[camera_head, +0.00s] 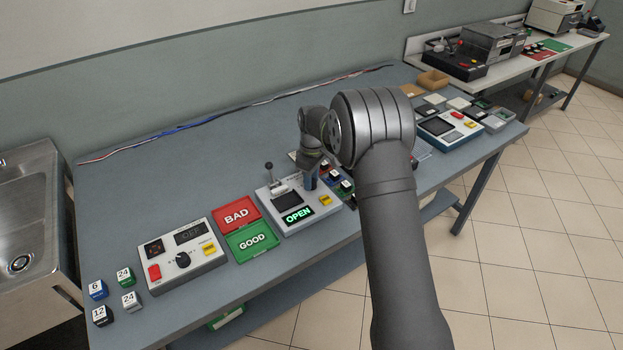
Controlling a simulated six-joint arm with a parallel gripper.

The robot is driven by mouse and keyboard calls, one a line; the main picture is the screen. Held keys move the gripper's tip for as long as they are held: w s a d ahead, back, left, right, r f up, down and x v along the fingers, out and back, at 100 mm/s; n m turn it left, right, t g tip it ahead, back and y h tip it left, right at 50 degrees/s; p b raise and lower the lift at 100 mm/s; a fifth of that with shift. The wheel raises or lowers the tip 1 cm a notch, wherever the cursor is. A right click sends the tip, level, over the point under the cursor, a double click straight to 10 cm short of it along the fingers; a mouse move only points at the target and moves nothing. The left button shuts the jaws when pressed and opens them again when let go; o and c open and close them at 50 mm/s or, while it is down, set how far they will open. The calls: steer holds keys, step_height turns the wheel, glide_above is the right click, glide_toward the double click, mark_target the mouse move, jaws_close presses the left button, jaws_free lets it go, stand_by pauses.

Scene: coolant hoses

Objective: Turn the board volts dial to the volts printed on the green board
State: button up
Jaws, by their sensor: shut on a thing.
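The tester (208,273) with the dial stands at the front left of the bench. Its black dial knob (183,260) has a white pointer mark, but the scale is too small to read. A small green block (124,277) left of it has a white top printed 24. My gripper (311,184) points down over the right part of a second grey device (270,207), well right of the dial. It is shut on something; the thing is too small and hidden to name.
Blue 6, black 12 and grey 24 blocks surround the green one. A red BAD tray (237,214) and green GOOD tray (252,243) lie between the devices. The second device has an upright lever (269,174) and a lit OPEN sign. Several small blocks stand right of my gripper.

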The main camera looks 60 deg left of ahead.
steer(key=shift+a+r+n, duration=0.1)
steer(key=shift+n, duration=0.4)
steer(key=o, duration=1)
steer(key=r, duration=1.7)
steer(key=shift+w+a+r, duration=0.15)
steer(key=shift+w, duration=0.15)
steer(key=f, duration=1.7)
steer(key=shift+s+d+f, duration=0.25)
steer(key=shift+s, duration=0.05)
